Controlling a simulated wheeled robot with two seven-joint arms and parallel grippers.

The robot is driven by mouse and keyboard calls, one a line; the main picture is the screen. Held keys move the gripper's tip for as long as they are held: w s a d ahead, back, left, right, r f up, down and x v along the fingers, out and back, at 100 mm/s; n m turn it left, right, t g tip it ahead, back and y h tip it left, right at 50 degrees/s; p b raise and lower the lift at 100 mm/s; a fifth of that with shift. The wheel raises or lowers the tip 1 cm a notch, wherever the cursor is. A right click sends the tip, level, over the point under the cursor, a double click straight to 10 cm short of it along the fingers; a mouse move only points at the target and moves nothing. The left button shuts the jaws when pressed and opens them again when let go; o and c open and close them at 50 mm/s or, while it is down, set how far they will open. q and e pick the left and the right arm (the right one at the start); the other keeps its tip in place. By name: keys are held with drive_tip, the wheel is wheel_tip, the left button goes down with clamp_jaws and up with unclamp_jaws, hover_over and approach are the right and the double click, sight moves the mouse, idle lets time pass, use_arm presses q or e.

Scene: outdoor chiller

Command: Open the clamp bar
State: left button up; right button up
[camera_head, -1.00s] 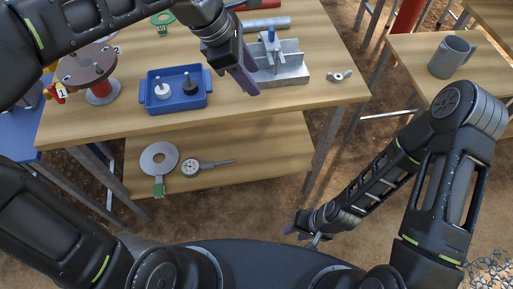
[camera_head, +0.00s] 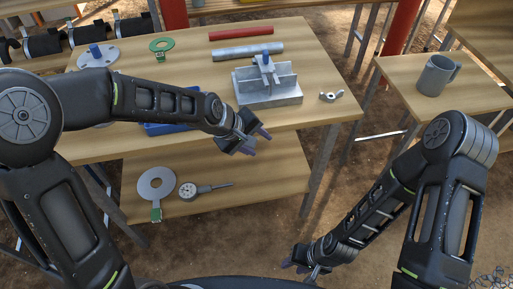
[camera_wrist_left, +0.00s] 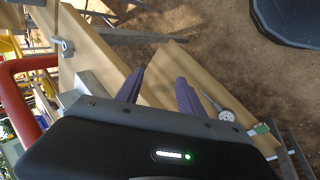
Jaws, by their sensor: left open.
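A grey metal fixture (camera_head: 267,97) with upright walls stands near the front right of the wooden workbench. A clamp bar (camera_head: 268,68) with a blue knob (camera_head: 265,58) lies across its top; I cannot tell how firmly it is fastened. A metal wing nut (camera_head: 331,96) lies on the bench to its right. My left gripper (camera_head: 261,142) is open and empty in front of the bench edge, below the fixture in the picture. Its two purple fingers (camera_wrist_left: 158,88) are apart in the left wrist view. My right gripper (camera_head: 293,265) hangs low, away from the bench; its jaws are too small to read.
A metal cylinder (camera_head: 248,52) and a red rod (camera_head: 241,33) lie behind the fixture. My left forearm partly covers a blue tray (camera_head: 168,128). A dial gauge (camera_head: 188,190) lies on the lower shelf. A grey mug (camera_head: 437,75) stands on the right table.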

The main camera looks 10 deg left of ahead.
use_arm(q)
drive_tip(key=shift+s+f+m, duration=0.15)
drive_tip(key=shift+f+m, duration=0.25)
drive_tip(key=shift+f, duration=0.6)
use_arm(e)
drive_tip(key=shift+f, duration=0.1)
use_arm(q)
drive_tip(key=s+f+m, duration=0.5)
drive_tip(key=s+f, duration=0.1)
drive_tip(key=f, duration=0.6)
drive_tip(key=s+f+g, duration=0.2)
drive_tip(key=s+f, duration=0.4)
drive_tip(key=s, duration=0.2)
drive_tip(key=s+a+f+g, duration=0.1)
drive_tip(key=s+f, duration=0.5)
drive_tip(key=s, duration=0.3)
drive_tip(key=shift+a+g+y, duration=0.3)
drive_tip(key=shift+g+y, duration=0.1)
use_arm(e)
drive_tip(key=shift+w+a+r, duration=0.45)
drive_tip(key=shift+w+r, duration=0.05)
drive_tip(key=shift+r, duration=0.05)
use_arm(q)
drive_tip(key=shift+c, duration=0.5)
